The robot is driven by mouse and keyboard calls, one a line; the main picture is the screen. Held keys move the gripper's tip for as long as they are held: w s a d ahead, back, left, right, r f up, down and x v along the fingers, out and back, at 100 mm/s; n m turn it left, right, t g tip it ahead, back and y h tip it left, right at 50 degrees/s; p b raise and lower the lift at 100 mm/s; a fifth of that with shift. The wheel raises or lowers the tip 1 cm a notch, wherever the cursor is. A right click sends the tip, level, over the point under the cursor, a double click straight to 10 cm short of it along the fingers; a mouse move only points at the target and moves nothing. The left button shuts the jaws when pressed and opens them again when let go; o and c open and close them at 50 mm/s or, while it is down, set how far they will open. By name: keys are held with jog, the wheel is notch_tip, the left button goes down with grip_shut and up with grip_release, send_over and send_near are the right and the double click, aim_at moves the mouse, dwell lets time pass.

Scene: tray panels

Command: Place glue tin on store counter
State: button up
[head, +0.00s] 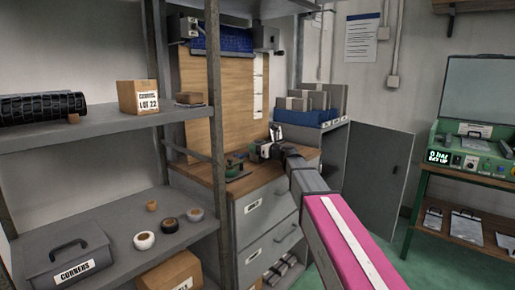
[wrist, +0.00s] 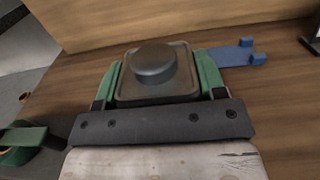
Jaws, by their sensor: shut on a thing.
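The glue tin, a dark grey square can with a round cap (wrist: 153,65), sits between the green fingers of my gripper (wrist: 158,82) in the wrist view. The fingers are shut on its left and right sides. The wooden store counter (wrist: 285,95) lies under and around it; I cannot tell whether the tin touches the wood. In the head view my gripper (head: 268,150) is over the wooden top of the store counter (head: 212,178), above grey drawers. The tin is not clear there.
A green and dark tool (wrist: 24,142) lies on the counter at left. A flat blue piece (wrist: 237,55) lies behind the tin to the right. A wooden backboard (head: 195,90) rises behind the counter. Grey shelves (head: 110,215) stand at left, and a grey cabinet door (head: 378,180) at right.

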jog(key=o, duration=1.1)
jog(key=shift+f, duration=0.1)
jog(key=v, duration=1.2)
